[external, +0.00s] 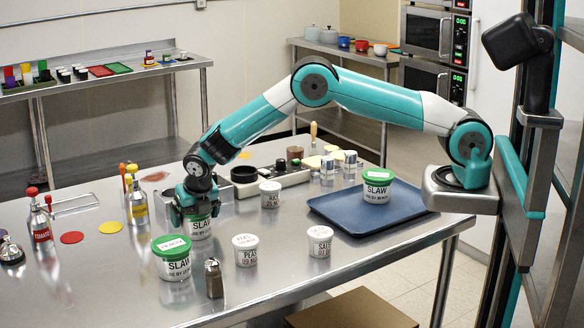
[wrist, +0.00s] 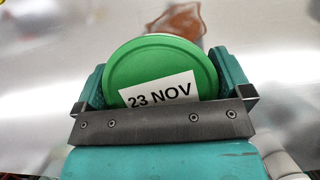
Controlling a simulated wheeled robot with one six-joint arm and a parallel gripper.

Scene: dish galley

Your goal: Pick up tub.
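A white tub with a green lid, marked SLAW (external: 200,230), is under my gripper on the steel table. Its lid, with a 23 NOV label, shows in the wrist view (wrist: 160,72). My gripper (external: 196,212) points down over this tub, with one finger on each side of the lid in the wrist view (wrist: 162,85). The fingers lie close along the lid's edges; whether they press on the tub is not clear. Two other green-lidded SLAW tubs show: one (external: 173,265) at the table's front, one (external: 377,193) on the blue tray.
The blue tray (external: 330,208) lies at the right. White-lidded tubs marked PEAS (external: 245,256) and others stand nearby. A small shaker (external: 214,282) stands in front. Red-topped (external: 41,228) and yellow-topped (external: 136,205) bottles are at the left. A black bowl (external: 244,174) is behind the gripper.

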